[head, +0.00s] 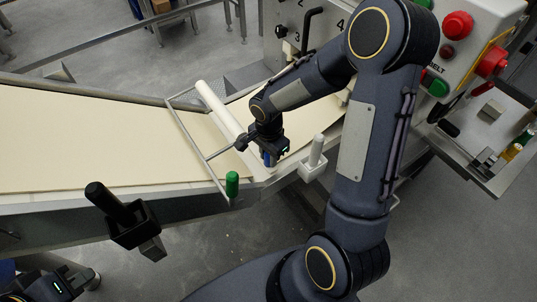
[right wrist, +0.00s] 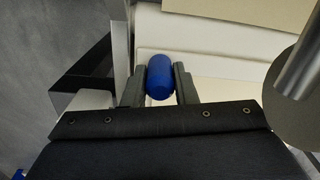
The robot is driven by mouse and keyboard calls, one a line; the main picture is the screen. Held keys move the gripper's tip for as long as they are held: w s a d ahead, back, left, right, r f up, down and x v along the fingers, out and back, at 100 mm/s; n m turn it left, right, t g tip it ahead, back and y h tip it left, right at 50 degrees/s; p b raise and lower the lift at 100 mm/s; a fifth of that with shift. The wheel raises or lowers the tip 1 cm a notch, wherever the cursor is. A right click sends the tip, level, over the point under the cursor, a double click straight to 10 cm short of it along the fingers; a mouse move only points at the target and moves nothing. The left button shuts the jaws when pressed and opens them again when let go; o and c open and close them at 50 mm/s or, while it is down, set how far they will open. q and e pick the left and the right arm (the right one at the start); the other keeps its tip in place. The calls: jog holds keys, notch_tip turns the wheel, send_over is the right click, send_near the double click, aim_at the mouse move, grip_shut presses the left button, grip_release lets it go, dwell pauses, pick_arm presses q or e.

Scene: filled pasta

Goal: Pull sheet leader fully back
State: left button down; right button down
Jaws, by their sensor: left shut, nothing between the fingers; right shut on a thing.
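My right gripper (head: 268,158) is shut on a small blue handle (head: 269,160) at the near edge of the conveyor. In the right wrist view the blue handle (right wrist: 160,77) stands between the two dark fingers of my right gripper (right wrist: 160,85). A white bar (head: 218,108) lies across the cream sheet (head: 90,135), with the handle near its near end. I cannot clearly see how the handle joins the bar or the sheet leader. My left gripper (head: 55,288) is low at the left corner, shut and empty, its fingertips hardly visible.
A metal frame (head: 195,140) spans the belt beside the bar. A green knob (head: 232,184) and a white post (head: 317,152) stand on the near side. A black-handled bracket (head: 120,215) juts out front left. A control box (head: 470,45) with red and green buttons is at right.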

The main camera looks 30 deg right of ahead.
jog(key=shift+d, duration=0.1)
jog(key=d, duration=0.6)
jog(key=w+d, duration=0.1)
jog(key=d, duration=0.5)
jog(key=d+p, duration=0.1)
jog(key=d, duration=0.5)
jog(key=shift+w+d, duration=0.1)
jog(key=shift+w, duration=0.1)
jog(key=c, duration=1.2)
grip_release()
jog(key=shift+o, duration=0.2)
jog(key=shift+r, duration=0.1)
notch_tip(320, 180, up, 8)
jog(key=shift+p, duration=0.4)
jog(key=shift+f, duration=0.2)
